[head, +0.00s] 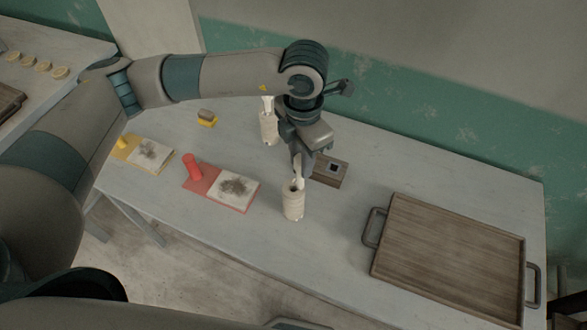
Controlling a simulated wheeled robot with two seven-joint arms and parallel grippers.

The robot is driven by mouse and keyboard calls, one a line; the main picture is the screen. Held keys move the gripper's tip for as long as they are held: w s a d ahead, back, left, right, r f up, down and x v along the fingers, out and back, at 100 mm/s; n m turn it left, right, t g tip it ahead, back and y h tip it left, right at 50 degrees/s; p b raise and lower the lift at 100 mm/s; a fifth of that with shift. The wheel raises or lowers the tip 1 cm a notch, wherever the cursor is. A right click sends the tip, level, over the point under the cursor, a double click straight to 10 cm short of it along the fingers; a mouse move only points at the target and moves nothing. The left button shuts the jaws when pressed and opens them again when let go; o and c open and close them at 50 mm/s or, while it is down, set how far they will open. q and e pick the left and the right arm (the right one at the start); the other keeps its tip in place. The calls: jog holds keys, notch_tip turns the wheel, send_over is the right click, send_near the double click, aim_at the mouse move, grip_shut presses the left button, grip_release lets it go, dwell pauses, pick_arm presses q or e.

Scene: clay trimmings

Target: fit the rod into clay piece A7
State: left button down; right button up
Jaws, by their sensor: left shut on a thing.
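My left gripper (297,174) hangs down over the table and is shut on a slim pale thing, seemingly the rod, mostly hidden by the fingers. Directly beneath it stands an off-white ribbed cylinder (293,206), upright, with a dark opening on top. No label A7 can be read, so I cannot tell which is that piece. My right gripper is out of view.
A wooden block with a dark square hole (338,181) sits just right of the gripper. A wooden tray (450,255) with handles lies at the right. A small yellow block (207,123) stands behind.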

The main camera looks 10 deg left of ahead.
pick_arm(q)
jog(key=shift+w+a+f, duration=0.15)
jog(key=shift+a+f, duration=0.4)
jog(key=shift+a, duration=0.3)
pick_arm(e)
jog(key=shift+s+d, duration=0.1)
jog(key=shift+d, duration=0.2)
pick_arm(q)
notch_tip(320, 180, down, 4)
jog(key=shift+b, duration=0.4)
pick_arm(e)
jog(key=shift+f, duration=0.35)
